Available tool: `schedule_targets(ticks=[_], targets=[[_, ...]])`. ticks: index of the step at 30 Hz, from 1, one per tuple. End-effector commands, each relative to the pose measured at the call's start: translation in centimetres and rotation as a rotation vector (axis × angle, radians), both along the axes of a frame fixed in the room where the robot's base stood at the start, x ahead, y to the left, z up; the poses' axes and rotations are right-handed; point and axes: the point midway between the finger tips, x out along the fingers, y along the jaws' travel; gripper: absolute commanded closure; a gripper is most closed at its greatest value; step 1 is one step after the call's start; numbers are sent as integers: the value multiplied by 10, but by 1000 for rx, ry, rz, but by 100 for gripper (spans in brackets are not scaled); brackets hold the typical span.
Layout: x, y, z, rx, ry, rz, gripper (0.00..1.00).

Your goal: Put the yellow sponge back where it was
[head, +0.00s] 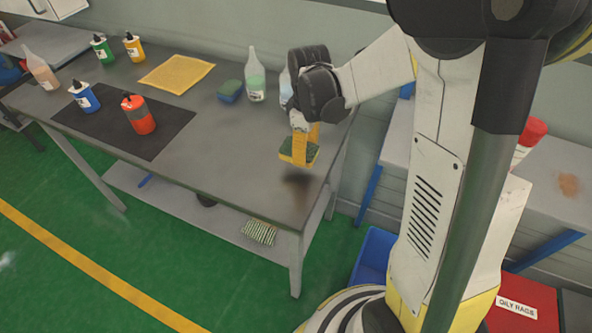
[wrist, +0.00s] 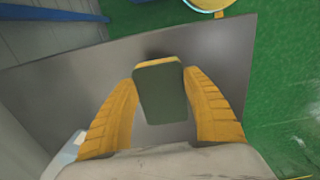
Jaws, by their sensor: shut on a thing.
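The yellow sponge (head: 298,152) has a dark green top and is held at the right end of the grey table (head: 215,165). In the wrist view the sponge (wrist: 160,92) shows its green face, with a thin yellow edge at the top. My gripper (head: 302,143) is shut on the sponge, with one yellow finger on each side. In the wrist view my gripper (wrist: 160,105) has the sponge between its fingers. The sponge is above the tabletop, and a dark shadow or stain lies below it.
A yellow cloth (head: 176,73) lies at the back. A dark mat (head: 115,125) carries a red-orange bottle (head: 139,115) and a blue bottle (head: 84,97). The table's front middle is clear.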

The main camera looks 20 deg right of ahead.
Motion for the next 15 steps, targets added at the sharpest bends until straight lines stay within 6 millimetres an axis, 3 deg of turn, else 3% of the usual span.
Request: schedule_targets(ticks=[3,6,10,15], targets=[[-2,19,-13,0,0,3,68],[-2,26,-16,0,0,0,68],[-3,28,-25,1,-1,-1,68],[-2,27,-53,1,0,-1,68]])
